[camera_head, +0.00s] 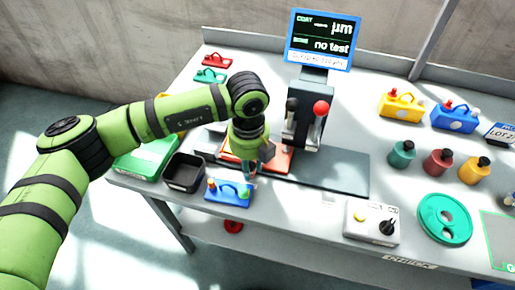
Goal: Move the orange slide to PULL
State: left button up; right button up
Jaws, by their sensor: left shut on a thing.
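The orange slide (282,160) lies on the dark base of the tester, left of the tester's column, partly hidden by my left arm. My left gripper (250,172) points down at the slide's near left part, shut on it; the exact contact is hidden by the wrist. The tester (303,125) has a red-ball lever (320,108) and a black-ball lever (292,103) on its front. A PULL mark cannot be read here. My right gripper is not in view.
A blue fixture (229,191) stands just in front of my left gripper, with a black bin (184,172) and a green box (144,160) to its left. A screen (322,40) rises behind. A white control box (371,222) and teal disc (445,218) stand front right.

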pick_arm(q)
jog(key=a, duration=0.2)
jog(key=w+a+b, duration=0.1)
jog(key=a, duration=0.1)
jog(key=w+a, duration=0.1)
jog(key=a, duration=0.2)
jog(key=shift+w+a+f, duration=0.1)
jog(key=shift+w, duration=0.05)
jog(key=o, duration=0.8)
jog(key=shift+o, duration=0.2)
jog(key=shift+w, duration=0.1)
notch_tip(320, 180, up, 9)
jog(key=p, duration=0.4)
jog(key=shift+p, duration=0.4)
